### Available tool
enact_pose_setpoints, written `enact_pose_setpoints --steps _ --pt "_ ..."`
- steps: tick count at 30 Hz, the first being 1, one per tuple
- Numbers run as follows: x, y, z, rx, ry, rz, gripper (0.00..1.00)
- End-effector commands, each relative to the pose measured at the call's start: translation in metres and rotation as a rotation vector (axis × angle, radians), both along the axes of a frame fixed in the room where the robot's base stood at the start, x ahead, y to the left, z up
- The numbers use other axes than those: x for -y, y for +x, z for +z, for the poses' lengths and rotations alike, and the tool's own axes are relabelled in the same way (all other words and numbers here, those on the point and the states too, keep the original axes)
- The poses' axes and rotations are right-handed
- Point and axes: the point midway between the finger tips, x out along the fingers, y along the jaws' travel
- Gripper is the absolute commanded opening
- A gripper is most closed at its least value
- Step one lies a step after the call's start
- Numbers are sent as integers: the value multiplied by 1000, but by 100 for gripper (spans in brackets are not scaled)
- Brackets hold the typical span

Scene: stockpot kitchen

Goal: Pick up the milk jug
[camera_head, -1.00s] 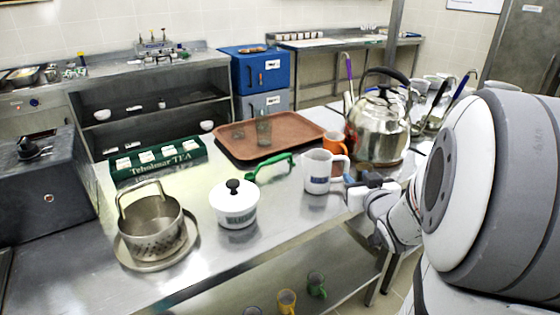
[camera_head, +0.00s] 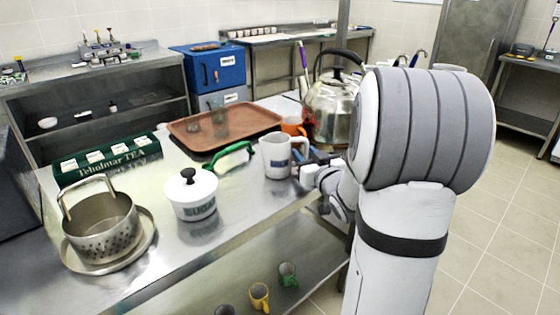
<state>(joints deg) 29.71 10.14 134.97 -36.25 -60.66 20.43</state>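A white jug (camera_head: 277,157) with a small blue label stands upright on the steel table, its handle on the right side. It looks like the milk jug. My gripper (camera_head: 308,166) is just right of the jug, at the height of its lower handle. The fingertips overlap the handle area in the picture, and I cannot tell whether they touch it. The fingers are too small and partly hidden to show whether they are open or shut.
A kettle (camera_head: 333,107) and an orange mug (camera_head: 293,126) stand behind the jug. A green-handled item (camera_head: 229,157), a white lidded pot (camera_head: 192,197), a brown tray (camera_head: 247,117), a tea box (camera_head: 108,163) and a steel strainer pot (camera_head: 103,228) share the table.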

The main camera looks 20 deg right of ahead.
Motion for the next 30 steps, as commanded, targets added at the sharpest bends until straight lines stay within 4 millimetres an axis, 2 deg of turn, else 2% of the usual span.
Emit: enact_pose_setpoints --steps 6,18,30 --pt "0 0 0 0 0 -1 33" --pt "1 0 0 0 0 -2 0" --pt "1 0 1 2 0 -3 0"
